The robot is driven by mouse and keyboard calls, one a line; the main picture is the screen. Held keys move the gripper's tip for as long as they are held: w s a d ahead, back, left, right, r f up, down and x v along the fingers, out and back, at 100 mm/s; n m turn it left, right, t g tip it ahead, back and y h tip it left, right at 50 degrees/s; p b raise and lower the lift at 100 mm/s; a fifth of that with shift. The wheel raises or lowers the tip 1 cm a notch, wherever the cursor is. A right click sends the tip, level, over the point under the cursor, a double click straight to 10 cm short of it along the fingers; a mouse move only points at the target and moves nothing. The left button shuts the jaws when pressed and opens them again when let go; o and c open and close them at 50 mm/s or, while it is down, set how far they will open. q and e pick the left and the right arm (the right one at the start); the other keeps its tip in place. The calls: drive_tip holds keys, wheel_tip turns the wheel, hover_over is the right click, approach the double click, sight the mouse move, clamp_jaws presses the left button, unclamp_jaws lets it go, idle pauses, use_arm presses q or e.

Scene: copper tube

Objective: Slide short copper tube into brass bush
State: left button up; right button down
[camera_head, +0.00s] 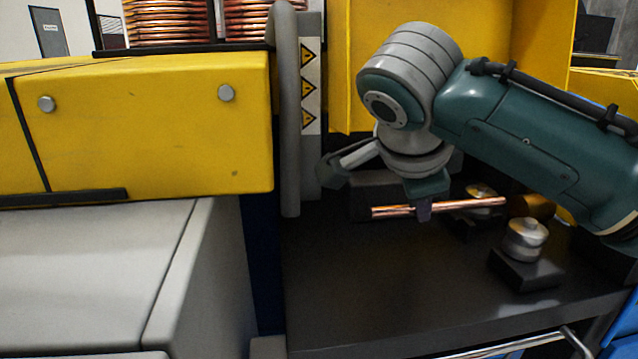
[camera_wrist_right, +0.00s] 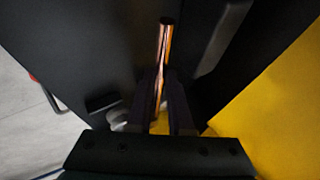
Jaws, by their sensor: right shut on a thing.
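A short copper tube (camera_head: 470,204) is held roughly level above the dark bench, its right end slightly higher in the head view. My right gripper (camera_head: 423,208) is shut on it left of its middle. In the right wrist view the tube (camera_wrist_right: 165,42) sticks out beyond the two dark fingers (camera_wrist_right: 160,100). A brass-coloured round part (camera_head: 530,206), probably the brass bush, lies just beyond the tube's right end in the picture. My right arm partly hides it, and I cannot tell whether they touch or line up. My left gripper is out of view.
Two silver knob-like fixtures on dark blocks stand on the dark bench (camera_head: 380,290), one in front (camera_head: 525,240) and one behind the tube (camera_head: 481,194). A grey post with warning labels (camera_head: 308,85) and a yellow machine housing (camera_head: 150,140) stand to the left. The bench's front left is clear.

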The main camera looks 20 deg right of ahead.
drive_tip(key=shift+f+b, duration=0.35)
drive_tip(key=shift+f, duration=0.55)
drive_tip(key=shift+d+r, duration=0.1)
drive_tip(key=shift+d, duration=0.15)
drive_tip(key=shift+s+d+p, duration=0.25)
drive_tip(key=shift+d+p, duration=0.3)
drive_tip(key=shift+d, duration=0.3)
drive_tip(key=shift+p, duration=0.55)
idle(0.4)
